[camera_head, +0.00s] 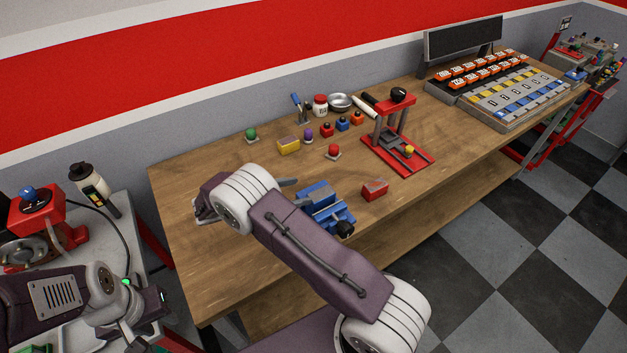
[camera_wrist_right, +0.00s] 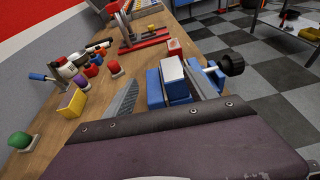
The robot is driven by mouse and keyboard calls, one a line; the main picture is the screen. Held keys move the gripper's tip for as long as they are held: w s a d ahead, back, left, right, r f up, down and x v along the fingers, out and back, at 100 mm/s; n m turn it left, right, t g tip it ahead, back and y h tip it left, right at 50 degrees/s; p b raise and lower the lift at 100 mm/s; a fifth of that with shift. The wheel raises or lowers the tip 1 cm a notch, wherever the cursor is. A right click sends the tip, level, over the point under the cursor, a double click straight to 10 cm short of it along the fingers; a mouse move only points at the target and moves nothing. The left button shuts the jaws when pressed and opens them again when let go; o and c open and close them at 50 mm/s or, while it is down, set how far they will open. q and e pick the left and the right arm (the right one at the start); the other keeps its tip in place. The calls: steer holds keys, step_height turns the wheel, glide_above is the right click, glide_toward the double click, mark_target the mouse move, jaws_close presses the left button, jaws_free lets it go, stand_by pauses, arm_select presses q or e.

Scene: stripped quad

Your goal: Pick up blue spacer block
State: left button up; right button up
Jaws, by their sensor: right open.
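A larger blue vise (camera_head: 322,203) stands nearer the front edge, partly behind my right arm. In the right wrist view the vise (camera_wrist_right: 155,88) lies ahead between my fingers, with a pale-faced part on it; I cannot tell whether that part is separate. My right gripper (camera_wrist_right: 163,95) is open and empty. My left gripper (camera_head: 158,302) is low at left; its jaws are unclear.
A red block (camera_head: 375,189) lies right of the vise. A red press (camera_head: 398,150), a yellow block (camera_head: 288,145) and several small knobbed items stand behind. A rack of bins (camera_head: 500,90) fills the far end. The bench's front left is clear.

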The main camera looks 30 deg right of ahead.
mark_target(320, 193)
steer(key=shift+s+d+f+n+p, duration=0.2)
steer(key=shift+s+d+f+p, duration=0.15)
steer(key=shift+d+p, duration=0.2)
steer(key=shift+s+d+f+n+p, duration=0.2)
steer(key=shift+s+d+p, duration=0.2)
steer(key=shift+d, duration=0.15)
steer(key=shift+w+d+f, duration=0.1)
steer(key=shift+d+f, duration=0.1)
steer(key=shift+d, duration=0.1)
steer(key=shift+s+d, duration=0.2)
steer(key=shift+d, duration=0.1)
steer(key=x, duration=0.1)
steer(key=p+x, duration=0.2)
steer(key=x, duration=0.1)
steer(key=shift+s, duration=0.3)
steer(key=shift+w+d+f, duration=0.2)
steer(key=shift+d+f, duration=0.1)
steer(key=shift+f, duration=0.05)
steer(key=shift+s+a+r, duration=0.1)
steer(key=c, duration=0.9)
arm_select(q)
steer(key=r, duration=0.1)
steer(key=s+r, duration=0.1)
steer(key=r, duration=0.3)
steer(key=shift+s+d+r, duration=0.1)
steer(key=shift+s+d, duration=0.1)
steer(key=shift+s, duration=0.05)
arm_select(e)
jaws_close()
